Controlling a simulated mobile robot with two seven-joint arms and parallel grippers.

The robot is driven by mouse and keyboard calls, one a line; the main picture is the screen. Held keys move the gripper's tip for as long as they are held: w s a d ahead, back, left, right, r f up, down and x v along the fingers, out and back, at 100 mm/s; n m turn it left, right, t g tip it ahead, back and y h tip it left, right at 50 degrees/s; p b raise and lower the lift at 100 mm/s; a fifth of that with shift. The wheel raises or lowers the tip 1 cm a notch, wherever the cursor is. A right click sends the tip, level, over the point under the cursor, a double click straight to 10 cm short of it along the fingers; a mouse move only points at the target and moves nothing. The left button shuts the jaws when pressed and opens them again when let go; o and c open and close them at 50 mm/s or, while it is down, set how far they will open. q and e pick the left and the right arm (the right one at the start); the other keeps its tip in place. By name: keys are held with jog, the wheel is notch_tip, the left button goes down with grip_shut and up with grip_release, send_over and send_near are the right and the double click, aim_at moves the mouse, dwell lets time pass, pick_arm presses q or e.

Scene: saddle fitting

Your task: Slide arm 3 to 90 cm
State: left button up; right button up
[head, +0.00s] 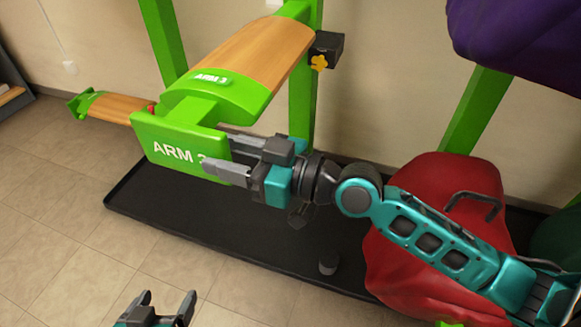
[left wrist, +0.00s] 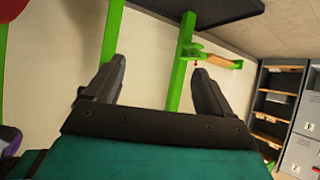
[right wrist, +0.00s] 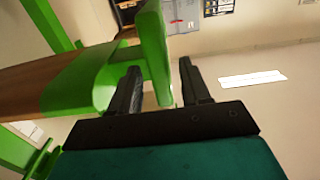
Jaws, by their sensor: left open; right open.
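Arm 3 (head: 255,55) is a wood-topped saddle arm with green ends, on a green upright (head: 303,110). Its green end plate (head: 165,148), lettered ARM 3, faces me. My right gripper (head: 215,153) is open at the plate's right edge, one finger in front of the plate and one behind. In the right wrist view the green plate (right wrist: 155,50) stands between the two fingers (right wrist: 160,85). My left gripper (head: 165,297) is open and empty at the bottom edge, low and apart from the arm. I cannot read any height scale.
A black knob block with a yellow knob (head: 319,62) sits by the upright. Another wood-topped green arm (head: 115,106) is at the left. A black base mat (head: 160,215) lies below. A red covered shape (head: 425,250) stands at the right, with a purple one (head: 520,35) above.

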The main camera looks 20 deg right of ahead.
pick_arm(q)
jog(key=b, duration=0.1)
jog(key=d+f+b, duration=0.1)
jog(key=b, duration=0.1)
jog(key=shift+w+d+f+h, duration=0.1)
jog(key=shift+w+f+h, duration=0.05)
jog(key=shift+w+h, duration=0.15)
pick_arm(e)
jog(key=v, duration=1.1)
jog(key=shift+s+d, duration=0.1)
jog(key=shift+d, duration=0.05)
